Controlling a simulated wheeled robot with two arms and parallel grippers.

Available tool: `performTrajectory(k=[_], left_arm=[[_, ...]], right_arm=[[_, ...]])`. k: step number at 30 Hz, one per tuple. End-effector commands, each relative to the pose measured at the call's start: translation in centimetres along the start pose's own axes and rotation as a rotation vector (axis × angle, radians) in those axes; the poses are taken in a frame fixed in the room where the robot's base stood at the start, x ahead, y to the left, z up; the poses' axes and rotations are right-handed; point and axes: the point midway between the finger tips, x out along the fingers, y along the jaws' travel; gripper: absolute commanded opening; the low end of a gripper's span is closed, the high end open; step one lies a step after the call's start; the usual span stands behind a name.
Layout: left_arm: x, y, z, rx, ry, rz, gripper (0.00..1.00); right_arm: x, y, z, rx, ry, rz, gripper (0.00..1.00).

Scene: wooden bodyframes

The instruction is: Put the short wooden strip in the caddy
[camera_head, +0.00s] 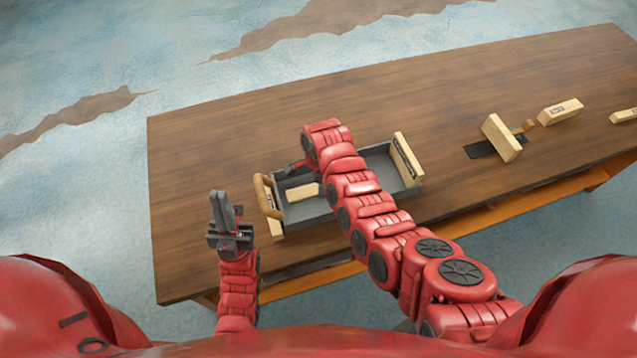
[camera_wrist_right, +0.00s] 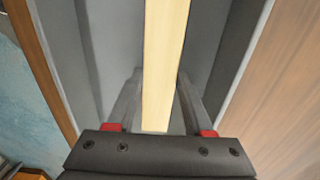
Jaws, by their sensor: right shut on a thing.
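The caddy (camera_head: 310,212) is a grey open tray with light wooden end pieces, standing on the table. The short wooden strip (camera_wrist_right: 163,60) is pale and lies between the fingers of my right gripper (camera_wrist_right: 160,98), which is shut on it, with grey caddy walls on both sides. In the head view the strip (camera_head: 302,192) shows inside the caddy's left part. My right gripper (camera_head: 292,169) is at the caddy there, partly hidden by my arm. I cannot tell if the strip touches the floor. My left gripper (camera_head: 225,212) is empty, left of the caddy; its fingers look close together.
The brown wooden table (camera_head: 430,110) has wide free room behind the caddy. To the right stand an upright wooden block (camera_head: 502,138) by a dark plate (camera_head: 480,150), another block (camera_head: 560,111) and a piece at the right edge (camera_head: 624,116). My right arm crosses the caddy.

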Motion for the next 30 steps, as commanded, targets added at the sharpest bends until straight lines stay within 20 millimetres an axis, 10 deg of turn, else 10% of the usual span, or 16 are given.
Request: performTrajectory(k=[5, 6, 11, 30], left_arm=[[-0.4, 0.0, 0.1, 0.000, 0.000, 0.000, 0.00], [-0.5, 0.0, 0.1, 0.000, 0.000, 0.000, 0.00], [-0.3, 0.0, 0.1, 0.000, 0.000, 0.000, 0.00], [-1.0, 0.1, 0.2, 0.000, 0.000, 0.000, 0.00]], right_arm=[[0.3, 0.0, 0.0, 0.000, 0.000, -0.001, 0.00], [0.3, 0.0, 0.0, 0.000, 0.000, -0.001, 0.53], [0.2, 0.0, 0.0, 0.000, 0.000, -0.001, 0.82], [-2.4, -0.2, 0.1, 0.000, -0.001, -0.005, 0.82]])
